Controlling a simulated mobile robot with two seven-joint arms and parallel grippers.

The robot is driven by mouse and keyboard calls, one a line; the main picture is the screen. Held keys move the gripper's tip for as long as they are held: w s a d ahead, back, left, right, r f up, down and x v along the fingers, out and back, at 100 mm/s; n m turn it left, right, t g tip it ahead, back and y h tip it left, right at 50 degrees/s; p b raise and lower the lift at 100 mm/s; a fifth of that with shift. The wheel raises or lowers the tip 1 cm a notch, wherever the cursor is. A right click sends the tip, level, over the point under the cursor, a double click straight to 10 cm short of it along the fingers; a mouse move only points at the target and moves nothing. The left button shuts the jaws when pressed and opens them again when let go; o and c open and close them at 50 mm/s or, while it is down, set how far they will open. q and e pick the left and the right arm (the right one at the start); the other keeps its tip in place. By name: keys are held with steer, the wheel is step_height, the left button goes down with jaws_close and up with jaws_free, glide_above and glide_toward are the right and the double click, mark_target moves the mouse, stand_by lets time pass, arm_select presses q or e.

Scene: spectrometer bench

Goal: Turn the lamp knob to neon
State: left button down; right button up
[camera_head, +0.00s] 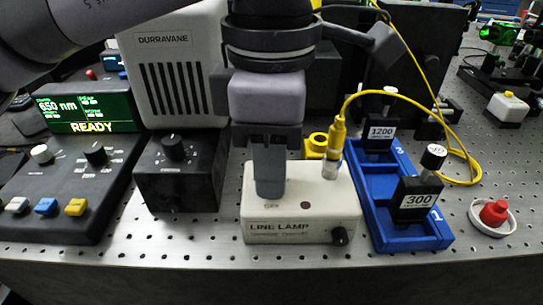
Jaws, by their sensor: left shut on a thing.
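The line lamp (305,228) is a cream box with "LINE LAMP" on its front, standing near the bench's front edge. My left gripper (269,185) points straight down onto the left part of its top face and is shut on the lamp knob there. The fingers hide the knob, so its pointer cannot be read. A small label, too small to read surely, shows just in front of the fingers. A small dark red spot sits right of them on the top. A black round part is on the box's front right corner. My right gripper is not in view.
A yellow fibre cable (337,132) plugs into the lamp's top, close right of my gripper. A black box with a dial (176,172) stands left, a blue grating tray (415,238) right. A console (68,212) reads "READY". A red button (494,212) is far right.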

arm_select(q)
steer(key=c, duration=1)
jaws_free()
step_height(320, 180, up, 7)
steer(key=shift+r+p, duration=0.1)
steer(key=shift+p, duration=0.55)
